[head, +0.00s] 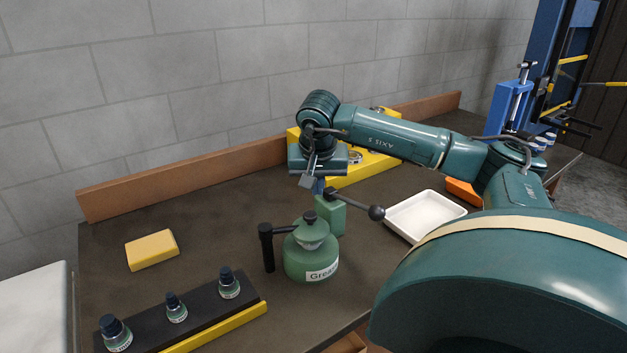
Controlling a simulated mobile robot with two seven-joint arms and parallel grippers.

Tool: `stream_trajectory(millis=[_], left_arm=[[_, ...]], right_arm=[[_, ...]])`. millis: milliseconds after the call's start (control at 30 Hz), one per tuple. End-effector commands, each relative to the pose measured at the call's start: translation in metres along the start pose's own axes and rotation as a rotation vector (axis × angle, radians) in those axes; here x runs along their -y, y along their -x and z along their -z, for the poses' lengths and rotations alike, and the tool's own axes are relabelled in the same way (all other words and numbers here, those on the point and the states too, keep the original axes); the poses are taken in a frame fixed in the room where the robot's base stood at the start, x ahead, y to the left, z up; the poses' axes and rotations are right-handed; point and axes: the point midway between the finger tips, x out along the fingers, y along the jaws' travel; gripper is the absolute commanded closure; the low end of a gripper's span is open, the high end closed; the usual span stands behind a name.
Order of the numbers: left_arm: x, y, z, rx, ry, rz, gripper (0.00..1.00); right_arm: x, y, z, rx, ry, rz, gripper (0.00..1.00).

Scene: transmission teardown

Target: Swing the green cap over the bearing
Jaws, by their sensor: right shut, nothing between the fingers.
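A round green pot (312,258) with a label starting "Grea" stands on the bench at centre, a black handle at its left. A lighter green cone-shaped cap (311,232) with a dark knob sits at its top. Behind it is a green block (330,215) with a dark lever ending in a ball knob. I cannot make out a bearing at the pot; it may be hidden under the cap. My right gripper (309,183) is shut and empty, pointing down just above the block and behind the cap's knob. It looks apart from the cap. My left gripper is out of view.
A white tray (424,209) lies right of the pot. A yellow fixture (367,170) stands behind my gripper. A yellow block (152,250) and a black rack (205,314) with dark-topped bottles are at left. A wooden board (180,188) edges the bench's back.

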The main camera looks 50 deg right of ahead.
Motion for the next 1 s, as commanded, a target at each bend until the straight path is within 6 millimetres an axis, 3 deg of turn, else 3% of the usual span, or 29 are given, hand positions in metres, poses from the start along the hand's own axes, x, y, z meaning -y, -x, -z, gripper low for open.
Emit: stream_trajectory(millis=[33, 200, 400, 600, 1000], left_arm=[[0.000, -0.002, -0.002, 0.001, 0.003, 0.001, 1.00], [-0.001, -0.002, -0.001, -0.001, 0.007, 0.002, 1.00], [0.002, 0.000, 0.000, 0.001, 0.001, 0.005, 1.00], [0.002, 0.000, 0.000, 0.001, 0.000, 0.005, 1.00], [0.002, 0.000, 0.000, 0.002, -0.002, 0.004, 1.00]], right_arm=[[0.003, 0.016, 0.001, -0.008, 0.001, 0.010, 1.00], [0.006, 0.057, 0.001, -0.007, 0.002, 0.009, 1.00], [0.008, 0.088, 0.001, -0.005, 0.001, 0.008, 1.00], [0.008, 0.098, 0.001, -0.003, 0.002, 0.005, 1.00], [0.007, 0.098, 0.001, -0.003, 0.001, 0.004, 1.00]])
